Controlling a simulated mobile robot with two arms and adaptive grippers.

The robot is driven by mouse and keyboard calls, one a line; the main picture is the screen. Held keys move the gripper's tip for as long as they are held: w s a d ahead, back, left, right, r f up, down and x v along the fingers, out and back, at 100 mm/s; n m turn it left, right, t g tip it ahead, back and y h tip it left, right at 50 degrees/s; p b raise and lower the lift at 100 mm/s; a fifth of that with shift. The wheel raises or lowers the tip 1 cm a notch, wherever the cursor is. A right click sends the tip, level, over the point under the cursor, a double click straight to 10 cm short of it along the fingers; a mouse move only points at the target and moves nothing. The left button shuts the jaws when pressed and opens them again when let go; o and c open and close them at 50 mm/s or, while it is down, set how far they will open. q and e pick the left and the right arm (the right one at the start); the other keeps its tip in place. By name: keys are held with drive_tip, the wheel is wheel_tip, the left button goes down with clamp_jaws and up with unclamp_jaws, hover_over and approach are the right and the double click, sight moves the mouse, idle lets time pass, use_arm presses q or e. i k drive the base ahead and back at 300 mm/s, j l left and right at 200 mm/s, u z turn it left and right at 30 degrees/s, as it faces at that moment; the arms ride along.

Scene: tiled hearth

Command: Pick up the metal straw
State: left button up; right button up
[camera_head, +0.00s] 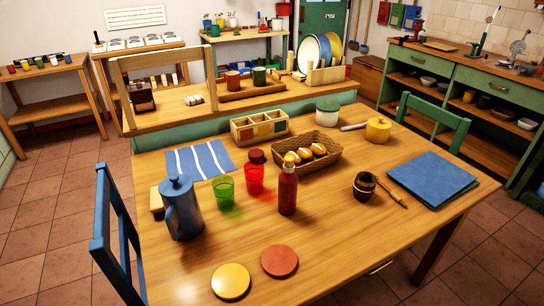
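A thin golden-brown rod (391,194) lies on the wooden table at the right, slanting down and to the right from beside a small dark brown cup (365,186). It may be the metal straw, but its material is too small to tell. Its upper left end is at the cup's side; I cannot tell whether it touches the cup. Neither of my grippers shows in the head view.
The table (330,245) also bears a blue folder (432,178), a red bottle (288,190), a blue jug (181,208), a bread basket (330,160) and a yellow pot (378,130). Yellow and red discs (279,261) lie at the front. The front right is clear.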

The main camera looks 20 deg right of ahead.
sight(396, 197)
drive_tip(key=z, duration=1.65)
